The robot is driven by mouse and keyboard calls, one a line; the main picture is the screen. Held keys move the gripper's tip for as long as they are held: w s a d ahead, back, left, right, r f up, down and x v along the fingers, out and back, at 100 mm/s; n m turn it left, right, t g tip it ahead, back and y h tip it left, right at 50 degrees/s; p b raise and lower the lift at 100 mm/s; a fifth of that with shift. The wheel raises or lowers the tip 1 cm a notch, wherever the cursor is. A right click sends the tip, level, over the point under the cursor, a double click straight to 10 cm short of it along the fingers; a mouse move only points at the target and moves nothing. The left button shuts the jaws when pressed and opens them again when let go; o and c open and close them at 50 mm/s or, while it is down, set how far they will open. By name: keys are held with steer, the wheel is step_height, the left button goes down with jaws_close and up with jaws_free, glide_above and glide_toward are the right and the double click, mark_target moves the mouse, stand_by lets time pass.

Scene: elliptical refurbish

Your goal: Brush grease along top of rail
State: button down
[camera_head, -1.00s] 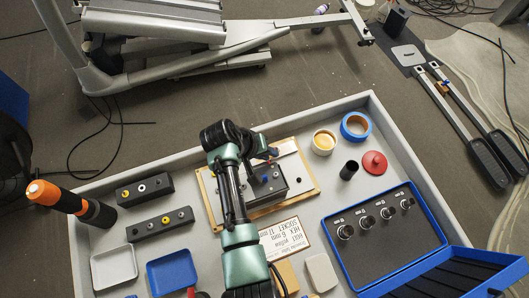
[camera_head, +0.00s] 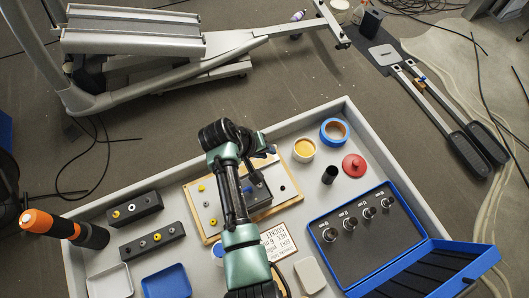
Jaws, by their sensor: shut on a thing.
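The silver twin rails (camera_head: 130,42) of the elliptical frame are at the upper left, beyond the tray; I take these as the rail. A pale cup of yellow stuff (camera_head: 304,149), probably the grease, stands open near the back of the grey tray. My gripper (camera_head: 267,152) is above the tray, left of the cup and apart from the rails. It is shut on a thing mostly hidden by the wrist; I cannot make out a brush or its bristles.
The grey tray (camera_head: 350,112) holds a wooden board (camera_head: 205,222) with a dark block, a blue ring (camera_head: 334,131), a red knob (camera_head: 354,165), a black cylinder (camera_head: 329,175) and an open blue case (camera_head: 345,282). Floor separates tray and frame.

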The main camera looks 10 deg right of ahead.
steer(key=shift+r+p, duration=1.05)
steer(key=shift+r, duration=0.6)
